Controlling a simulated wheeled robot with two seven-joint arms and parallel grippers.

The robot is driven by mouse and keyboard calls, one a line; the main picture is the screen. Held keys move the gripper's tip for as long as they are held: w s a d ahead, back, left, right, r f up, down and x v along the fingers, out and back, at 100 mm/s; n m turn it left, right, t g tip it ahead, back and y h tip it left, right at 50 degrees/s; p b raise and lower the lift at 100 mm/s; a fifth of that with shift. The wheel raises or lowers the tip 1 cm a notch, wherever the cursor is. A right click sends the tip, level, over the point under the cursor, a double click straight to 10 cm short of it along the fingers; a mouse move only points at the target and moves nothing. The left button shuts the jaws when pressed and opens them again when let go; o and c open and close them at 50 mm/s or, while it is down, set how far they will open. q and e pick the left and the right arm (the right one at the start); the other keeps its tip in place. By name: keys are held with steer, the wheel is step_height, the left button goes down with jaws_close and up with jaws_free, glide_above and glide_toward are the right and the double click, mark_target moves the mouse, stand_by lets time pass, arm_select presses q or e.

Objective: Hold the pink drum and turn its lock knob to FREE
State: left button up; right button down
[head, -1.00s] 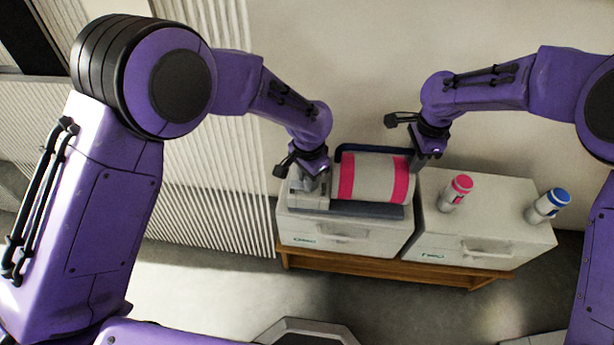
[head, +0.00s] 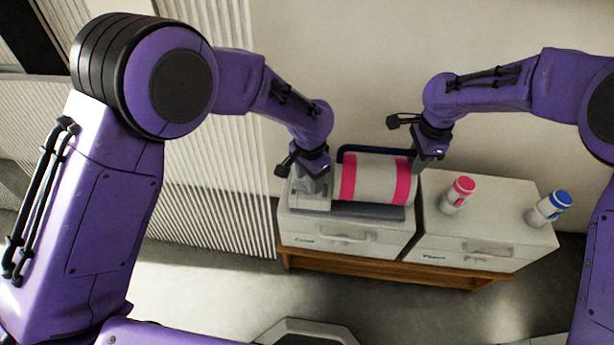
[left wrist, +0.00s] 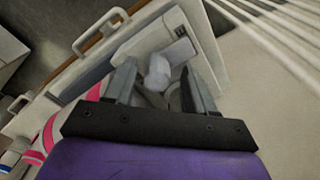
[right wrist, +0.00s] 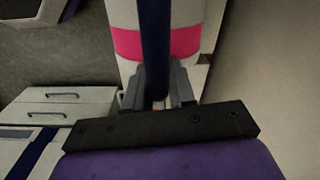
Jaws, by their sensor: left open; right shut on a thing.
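The drum (head: 377,179) is a pale cylinder with two pink bands, lying on its side in a grey cradle on the left white cabinet. A dark blue bar (head: 372,151) runs along its back; it also shows in the right wrist view (right wrist: 153,40). My right gripper (head: 424,164) is at the drum's right end, its fingers closed on the blue bar. My left gripper (head: 313,185) is open over the housing at the drum's left end. In the left wrist view a pale rounded knob (left wrist: 158,72) shows between and beyond its fingers. No lock marking is readable.
On the right cabinet (head: 485,225) stand a pink-capped bottle (head: 458,194) and a blue-capped bottle (head: 549,207). Both cabinets have front handles and rest on a wooden stand (head: 390,268). A wall is close behind; a ribbed panel (head: 205,190) is at the left.

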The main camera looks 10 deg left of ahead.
mark_target(307, 180)
steer(key=shift+s+f, duration=0.45)
steer(key=shift+f, duration=0.3)
steer(key=c, duration=0.9)
jaws_free()
arm_select(q)
step_height(307, 180, up, 12)
steer(key=shift+s+a+f, duration=0.15)
steer(key=shift+s+a, duration=0.05)
arm_select(e)
steer(key=shift+o, duration=0.2)
steer(key=shift+g, duration=0.3)
steer(key=r, duration=0.3)
steer(key=r+p, duration=0.1)
steer(key=r, duration=0.3)
steer(key=r+p, duration=0.1)
steer(key=r, duration=0.3)
steer(key=shift+w+r, duration=0.2)
steer(key=shift+w, duration=0.1)
arm_select(q)
step_height(307, 180, up, 2)
steer(key=shift+w+d+r, duration=0.1)
steer(key=shift+w+d, duration=0.05)
arm_select(e)
steer(key=shift+w+r, duration=0.1)
steer(key=shift+r, duration=0.2)
